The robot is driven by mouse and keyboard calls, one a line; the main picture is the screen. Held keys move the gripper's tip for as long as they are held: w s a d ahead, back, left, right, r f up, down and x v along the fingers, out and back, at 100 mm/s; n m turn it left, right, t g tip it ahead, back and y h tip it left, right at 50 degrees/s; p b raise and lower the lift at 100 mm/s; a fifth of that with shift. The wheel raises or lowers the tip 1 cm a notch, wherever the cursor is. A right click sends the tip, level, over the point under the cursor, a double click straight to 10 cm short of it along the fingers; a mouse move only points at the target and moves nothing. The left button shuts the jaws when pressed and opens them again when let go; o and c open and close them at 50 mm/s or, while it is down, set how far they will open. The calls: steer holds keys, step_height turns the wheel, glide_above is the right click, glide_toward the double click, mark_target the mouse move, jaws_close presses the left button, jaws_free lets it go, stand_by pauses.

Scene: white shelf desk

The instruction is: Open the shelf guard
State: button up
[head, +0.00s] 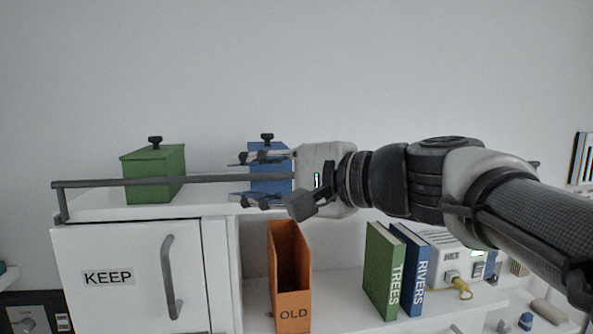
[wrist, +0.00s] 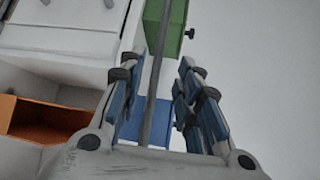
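The shelf guard is a grey bar (head: 110,184) that runs level along the front of the shelf top, in front of the boxes. Its left end bends down to a post at the shelf's corner. My gripper (head: 240,178) is at the bar's right part, its fingers pointing left, one above the bar and one below. In the wrist view, the bar (wrist: 153,80) passes between the blue-padded fingers (wrist: 160,100), with gaps visible on both sides. The gripper is open and not closed on the bar. The bar's right end is hidden by my gripper and arm.
A green lidded box (head: 153,174) and a partly hidden blue lidded box (head: 268,155) stand behind the bar. Below are a KEEP door (head: 130,245) with a protruding handle (head: 170,278), an orange OLD holder (head: 292,310), and green (head: 382,270) and blue (head: 410,265) books.

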mark_target(211, 179)
steer(key=p+x, duration=0.2)
steer(key=x, duration=0.8)
steer(key=shift+w+a, duration=0.1)
steer(key=shift+a, duration=0.05)
jaws_close()
